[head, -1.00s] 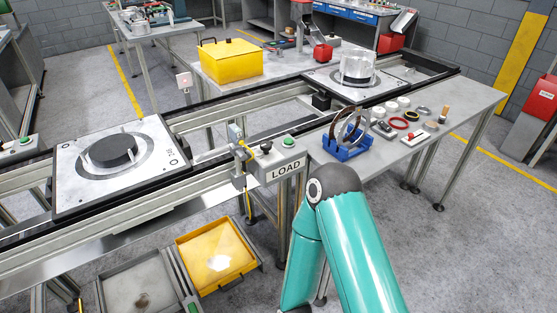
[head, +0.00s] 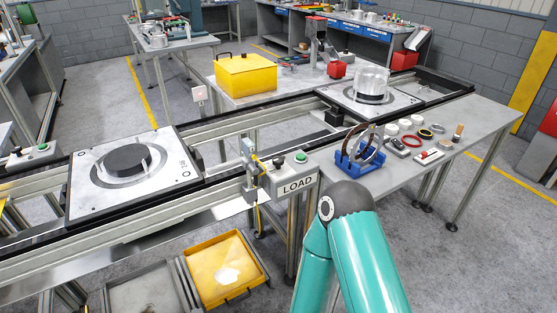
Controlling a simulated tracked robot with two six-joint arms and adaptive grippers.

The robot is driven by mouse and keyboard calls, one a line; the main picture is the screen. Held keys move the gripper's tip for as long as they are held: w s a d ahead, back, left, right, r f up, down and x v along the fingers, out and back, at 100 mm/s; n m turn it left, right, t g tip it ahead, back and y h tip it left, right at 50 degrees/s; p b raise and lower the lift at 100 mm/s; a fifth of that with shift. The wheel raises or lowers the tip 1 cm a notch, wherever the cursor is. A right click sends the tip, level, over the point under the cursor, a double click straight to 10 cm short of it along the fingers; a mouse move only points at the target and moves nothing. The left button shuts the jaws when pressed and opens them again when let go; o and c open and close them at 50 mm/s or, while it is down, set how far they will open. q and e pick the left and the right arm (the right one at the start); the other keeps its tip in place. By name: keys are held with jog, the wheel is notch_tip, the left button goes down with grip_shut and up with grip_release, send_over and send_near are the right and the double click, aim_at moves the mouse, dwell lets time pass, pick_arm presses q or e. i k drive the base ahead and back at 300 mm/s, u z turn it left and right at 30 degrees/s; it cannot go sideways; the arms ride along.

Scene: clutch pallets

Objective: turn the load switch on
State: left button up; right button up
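The load switch box (head: 289,181) is a grey control box with a LOAD label on its front. It is fixed at the near side of the conveyor rail, in the middle of the head view. On its top are a black knob (head: 278,162) and a green button (head: 300,157). Which way the knob is set is too small to tell. One teal arm of mine shows at the bottom right of the box, its dark joint in front of the table. Neither gripper is in view.
A pallet (head: 88,205) with a black disc sits on the conveyor at left, another pallet (head: 395,112) with a metal part at right. A blue stand (head: 352,165) with rings and several small parts are on the side table (head: 475,125). A yellow tray (head: 207,285) is below.

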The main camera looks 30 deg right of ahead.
aim_at(277, 161)
jog(key=z, duration=1.4)
jog(key=i, duration=0.1)
jog(key=u, duration=2.8)
jog(key=k, duration=1.4)
jog(key=z, duration=1)
jog(key=i, duration=1.25)
jog(key=u, duration=0.1)
